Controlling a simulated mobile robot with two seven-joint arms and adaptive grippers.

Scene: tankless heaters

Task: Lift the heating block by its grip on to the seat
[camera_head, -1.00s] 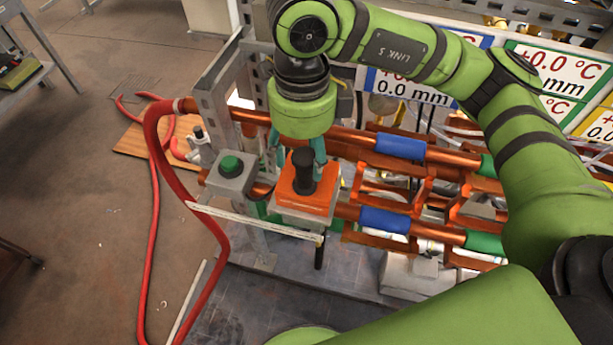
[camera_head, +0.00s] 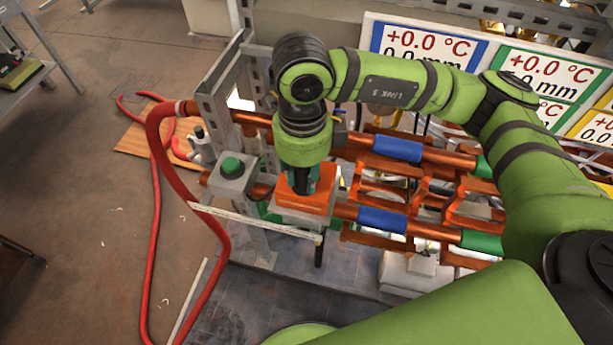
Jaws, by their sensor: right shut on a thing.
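The heating block (camera_head: 310,203) is an orange-topped block with a grey lower part, at the near-left end of the copper pipes. My right gripper (camera_head: 307,186) points down from above, with its teal fingers shut on the black upright grip (camera_head: 299,182) of the block. The gripper and wrist hide most of the grip. I cannot tell whether the block rests on something or hangs free. Orange cradles (camera_head: 378,238) stand along the pipes to its right; which one is the seat is not clear. My left gripper is not in view.
A grey box with a green button (camera_head: 231,166) stands close left of the block. A pale bar (camera_head: 255,221) crosses in front. A red hose (camera_head: 157,240) loops on the left. Pipes with blue sleeves (camera_head: 385,219) run right. Display panels (camera_head: 428,48) stand behind.

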